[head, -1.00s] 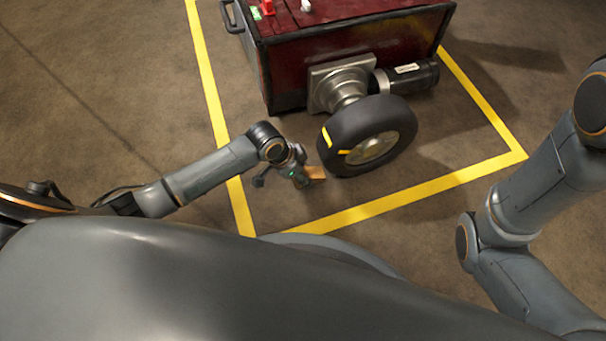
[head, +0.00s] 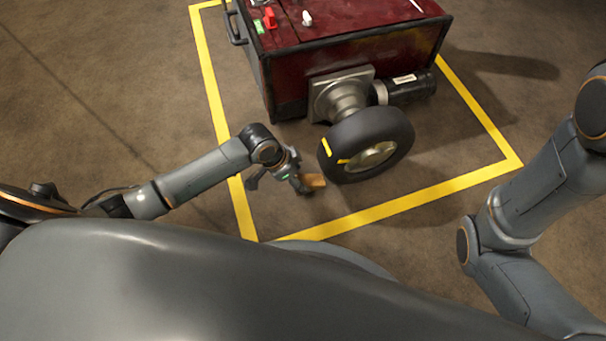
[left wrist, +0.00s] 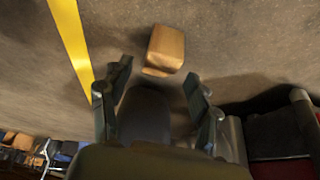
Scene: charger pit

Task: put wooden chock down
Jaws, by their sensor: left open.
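The wooden chock (head: 313,182) is a small tan block on the floor, just left of the black wheel (head: 367,146) in the head view, with a small gap to the tyre. In the left wrist view the chock (left wrist: 165,50) lies beyond the fingertips, clear of both fingers. My left gripper (left wrist: 156,80) is open and empty, its two fingers spread apart. In the head view the left gripper (head: 298,184) is beside the chock and hides part of it. My right arm is at the right edge of the head view; its gripper is not visible.
A dark red machine (head: 345,45) with switches on top carries the wheel on a metal hub. Yellow floor tape (head: 425,195) borders the area in front and at the left. The floor left of the tape is clear.

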